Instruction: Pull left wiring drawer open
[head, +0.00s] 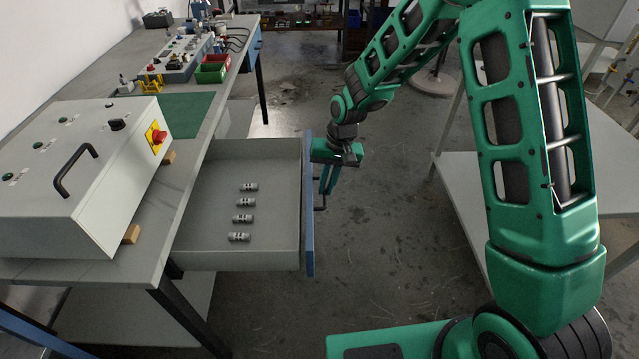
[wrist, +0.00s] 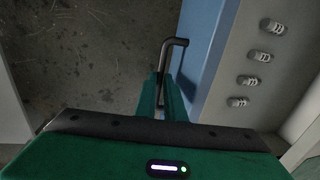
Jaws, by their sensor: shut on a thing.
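The left wiring drawer (head: 215,257) is pulled out from under the workbench, with its grey inside in view. Its blue front (head: 309,230) faces right, and the blue front also shows in the wrist view (wrist: 208,45). Several small grey cylindrical parts (head: 242,219) lie in a row inside the drawer. My gripper (head: 326,193) is at the outer side of the drawer front, pointing down. It is shut on the dark bar handle (wrist: 174,42), whose upper end shows beyond the fingers in the wrist view. The gripped part of the handle is hidden by the fingers.
A grey control box (head: 75,175) with a red knob stands on the workbench (head: 185,200) at left. Red and green bins (head: 211,70) are farther back. A light table (head: 470,190) stands at right. Bare floor (head: 375,240) lies between drawer and table.

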